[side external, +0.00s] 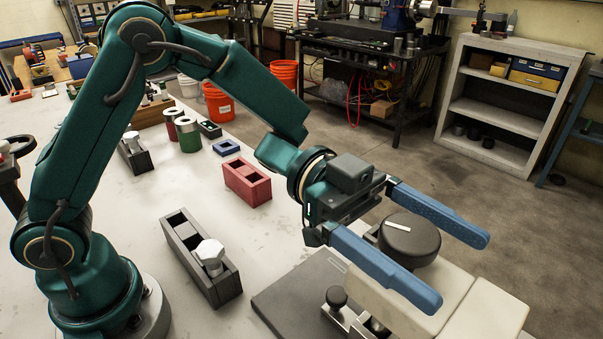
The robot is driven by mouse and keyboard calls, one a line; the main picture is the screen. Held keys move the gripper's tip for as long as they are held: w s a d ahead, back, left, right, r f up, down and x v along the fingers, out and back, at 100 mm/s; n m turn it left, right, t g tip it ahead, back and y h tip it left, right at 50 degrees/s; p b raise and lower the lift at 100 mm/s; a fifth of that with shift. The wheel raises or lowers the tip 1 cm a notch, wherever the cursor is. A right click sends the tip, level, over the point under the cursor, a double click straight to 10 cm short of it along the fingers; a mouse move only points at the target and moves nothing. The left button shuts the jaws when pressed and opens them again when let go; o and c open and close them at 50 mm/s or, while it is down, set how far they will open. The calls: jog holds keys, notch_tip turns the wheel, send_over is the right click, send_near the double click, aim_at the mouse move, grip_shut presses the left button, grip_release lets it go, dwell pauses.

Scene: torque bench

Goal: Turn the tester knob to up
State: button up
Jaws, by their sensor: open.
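The tester (455,291) is a cream box at the lower right on a dark grey base plate (290,300). Its knob (412,243) is a black round cap with a short white line on top, near the knob's upper-left rim in the picture. My gripper (459,270) is open, with two long blue fingers. In the picture one finger passes on each side of the knob, the near one in front of the tester and the far one behind the knob. Whether either finger touches the knob, and their exact height, I cannot tell. The near finger hides part of the tester.
A small black ball-topped clamp (337,299) stands at the tester's front left. Red and green cylinders (188,136) stand farther back. Bare white table lies between.

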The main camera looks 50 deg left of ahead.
jog(key=shift+d, duration=0.35)
jog(key=c, duration=1.4)
jog(key=shift+o, duration=0.2)
